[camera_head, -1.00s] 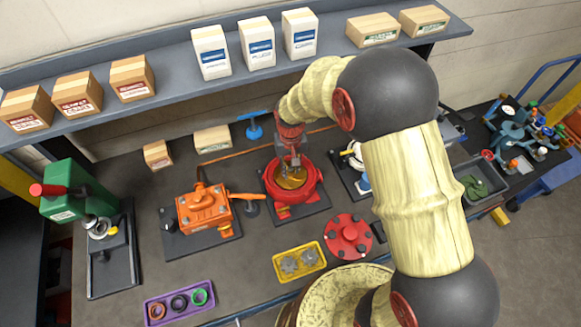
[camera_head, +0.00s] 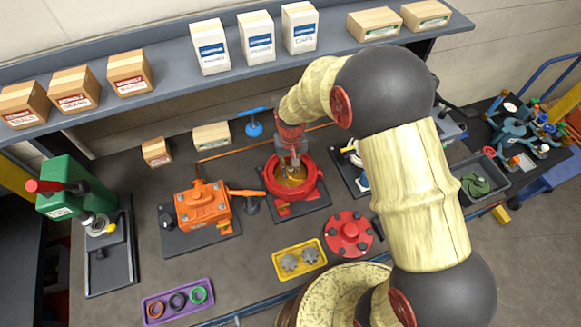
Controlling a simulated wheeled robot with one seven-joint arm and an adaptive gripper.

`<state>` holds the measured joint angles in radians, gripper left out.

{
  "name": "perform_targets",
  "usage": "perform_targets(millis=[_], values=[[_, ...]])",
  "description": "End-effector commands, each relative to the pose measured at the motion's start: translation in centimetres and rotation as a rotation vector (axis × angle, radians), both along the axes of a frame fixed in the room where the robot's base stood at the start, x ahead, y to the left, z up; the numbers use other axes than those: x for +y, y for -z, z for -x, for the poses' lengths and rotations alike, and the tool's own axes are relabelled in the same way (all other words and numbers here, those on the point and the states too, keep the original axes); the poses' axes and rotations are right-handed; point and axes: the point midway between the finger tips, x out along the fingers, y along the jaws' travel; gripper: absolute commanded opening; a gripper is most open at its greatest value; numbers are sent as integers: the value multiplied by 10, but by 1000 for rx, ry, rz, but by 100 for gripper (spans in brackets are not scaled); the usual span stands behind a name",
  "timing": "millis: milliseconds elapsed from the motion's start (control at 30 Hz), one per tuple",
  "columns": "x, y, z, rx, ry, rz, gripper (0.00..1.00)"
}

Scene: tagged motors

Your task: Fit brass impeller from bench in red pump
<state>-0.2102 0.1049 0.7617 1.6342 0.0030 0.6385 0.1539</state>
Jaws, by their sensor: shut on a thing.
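The red pump (camera_head: 269,184) stands open on a dark plate near the middle of the bench. My gripper (camera_head: 291,165) points down into its round opening and is shut on the brass impeller (camera_head: 291,179). The impeller shows as a gold-brown disc within the pump's rim. The fingers and rim partly hide it, and I cannot tell whether it is fully seated. A round red cover (camera_head: 350,234) with dark bolts lies on the bench in front and to the right.
An orange pump (camera_head: 203,205) with a lever stands to the left. A yellow tray (camera_head: 299,260) holds grey gears, and a purple tray (camera_head: 178,302) holds rings. A green press (camera_head: 75,190) stands far left. The shelf (camera_head: 180,80) with boxes runs behind my arm.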

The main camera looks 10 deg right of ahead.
Motion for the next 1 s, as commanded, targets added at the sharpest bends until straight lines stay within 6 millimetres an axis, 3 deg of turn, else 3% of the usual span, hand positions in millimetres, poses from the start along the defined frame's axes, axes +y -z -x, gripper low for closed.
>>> perform_targets(millis=[867,900,1000], values=[[0,18,-1,-2,0,0,0],[0,18,-1,-2,0,0,22],[0,18,-1,-2,0,0,28]])
